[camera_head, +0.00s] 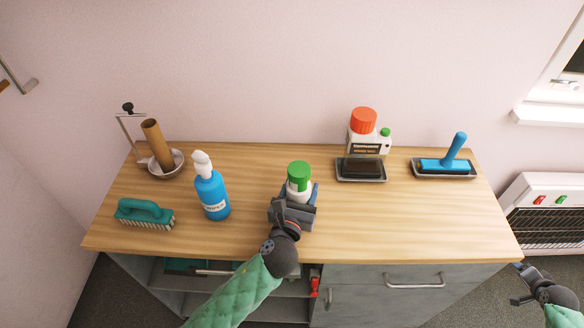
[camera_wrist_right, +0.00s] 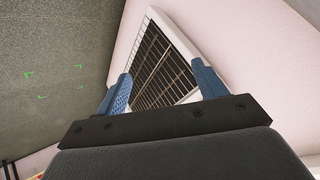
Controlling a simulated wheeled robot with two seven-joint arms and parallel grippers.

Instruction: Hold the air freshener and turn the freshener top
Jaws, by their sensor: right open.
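The air freshener (camera_head: 297,193) has a white body and a green top (camera_head: 299,171). It stands upright near the middle of the wooden counter. My left gripper (camera_head: 300,192) reaches it from the front, with one blue finger on each side of the white body. The gripper hides the lower part of the freshener, and I cannot tell whether the fingers press on it. My right gripper (camera_head: 527,283) is off the counter's right side, low and far from the freshener. In the right wrist view its blue fingers (camera_wrist_right: 160,90) are wide apart and empty.
A bowl (camera_head: 177,165) with a brown roll is at back left. A red-capped bottle (camera_head: 363,134), a soap dish (camera_head: 361,178) and a blue-handled tool (camera_head: 452,154) are to the right.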

